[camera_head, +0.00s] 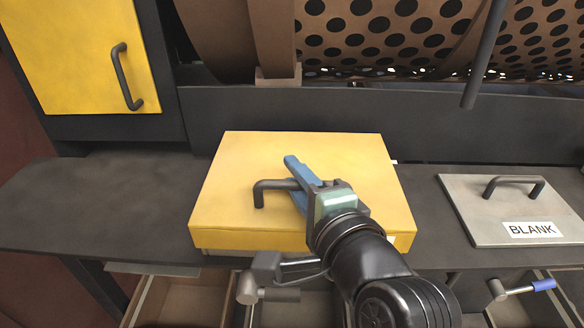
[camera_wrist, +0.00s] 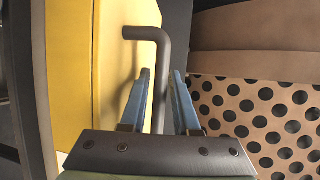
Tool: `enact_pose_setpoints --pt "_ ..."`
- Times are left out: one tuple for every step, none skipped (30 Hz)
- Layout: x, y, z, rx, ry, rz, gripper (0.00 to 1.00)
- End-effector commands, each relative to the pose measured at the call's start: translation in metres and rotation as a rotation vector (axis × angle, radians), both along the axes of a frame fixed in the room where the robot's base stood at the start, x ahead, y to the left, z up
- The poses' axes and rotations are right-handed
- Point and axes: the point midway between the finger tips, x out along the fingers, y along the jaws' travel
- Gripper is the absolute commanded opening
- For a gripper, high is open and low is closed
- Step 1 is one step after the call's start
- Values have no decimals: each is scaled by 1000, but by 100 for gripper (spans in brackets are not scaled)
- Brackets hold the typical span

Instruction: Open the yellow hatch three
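A yellow hatch (camera_head: 240,160) lies across the dark ledge in the middle of the head view, with a dark bent handle (camera_head: 262,190) on its top. No number shows on it. In the wrist view its yellow face (camera_wrist: 70,75) fills the left side. My gripper (camera_head: 297,180) is over the hatch. In the wrist view its blue fingers (camera_wrist: 160,78) are apart, one on each side of the handle bar (camera_wrist: 147,33). A narrow gap shows between the left finger and the bar. My gripper hides the handle's right part in the head view.
Another yellow door (camera_head: 85,55) with a dark handle stands at the upper left. A grey panel marked BLANK (camera_head: 480,215) lies at the right. The perforated drum (camera_head: 390,30) is behind. Open bins show below the ledge (camera_head: 90,195).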

Motion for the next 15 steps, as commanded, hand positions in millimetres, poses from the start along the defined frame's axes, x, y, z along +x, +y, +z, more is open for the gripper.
enact_pose_setpoints --pt "5 2 0 0 0 1 30" --pt "7 3 0 0 0 1 30" --pt "10 4 -1 -1 0 1 30" --pt "11 5 -1 0 -1 1 30" --pt "12 5 -2 -1 -1 0 30" --pt "13 6 -2 -1 -1 0 30" --pt "13 6 -2 -1 -1 0 30" --pt "14 6 -2 -1 -1 0 30" --pt "14 6 -3 -1 -1 0 30" --pt "14 6 -3 -1 -2 0 30" --pt "14 6 -3 -1 -2 0 30" --pt "13 6 -3 -1 -2 0 30" --pt "13 6 -3 -1 -2 0 30" --pt "13 6 -3 -1 -2 0 30" --pt "13 6 -3 -1 -1 0 22"
